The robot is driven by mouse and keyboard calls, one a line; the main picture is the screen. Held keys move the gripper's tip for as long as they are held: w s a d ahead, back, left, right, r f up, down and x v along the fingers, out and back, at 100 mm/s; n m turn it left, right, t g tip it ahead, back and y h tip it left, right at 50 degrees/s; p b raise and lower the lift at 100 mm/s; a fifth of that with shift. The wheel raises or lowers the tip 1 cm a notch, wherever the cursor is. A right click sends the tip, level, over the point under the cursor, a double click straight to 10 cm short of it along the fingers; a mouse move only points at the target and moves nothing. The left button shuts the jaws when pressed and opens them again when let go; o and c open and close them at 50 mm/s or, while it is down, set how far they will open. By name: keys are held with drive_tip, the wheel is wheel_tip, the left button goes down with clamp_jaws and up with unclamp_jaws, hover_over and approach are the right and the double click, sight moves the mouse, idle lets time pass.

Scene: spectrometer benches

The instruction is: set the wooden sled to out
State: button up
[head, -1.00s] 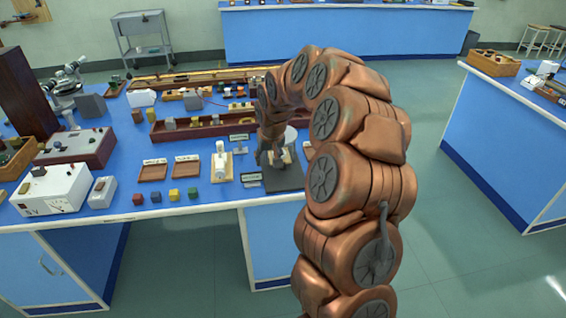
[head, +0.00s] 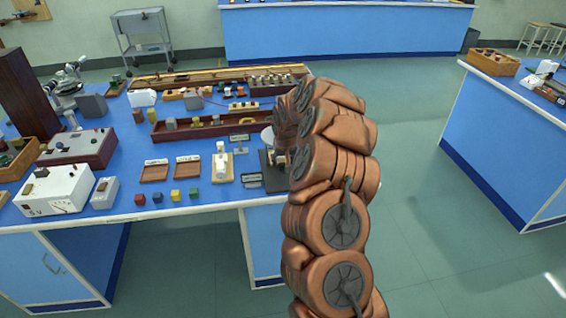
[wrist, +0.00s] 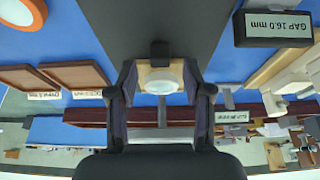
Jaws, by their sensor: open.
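The wooden sled (wrist: 149,72) is a small pale wood block with a round white top, next to a short black post (wrist: 160,53). In the wrist view it lies between the two dark fingers of my gripper (wrist: 160,85), which are apart on its left and right. I cannot tell whether either finger touches it. In the head view, my arm covers most of the sled's place, and the dark base plate (head: 268,178) shows beside it.
A black block labelled "GAP 16.0 mm" (wrist: 275,28) stands beside the plate. A wooden stand with a white part (head: 222,168) is left of it. Two shallow brown trays (head: 154,172) and several coloured cubes (head: 157,198) lie further left.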

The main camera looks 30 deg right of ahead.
sight(282, 165)
drive_tip(key=shift+p+x, duration=0.45)
drive_tip(key=shift+x, duration=1.2)
clamp_jaws()
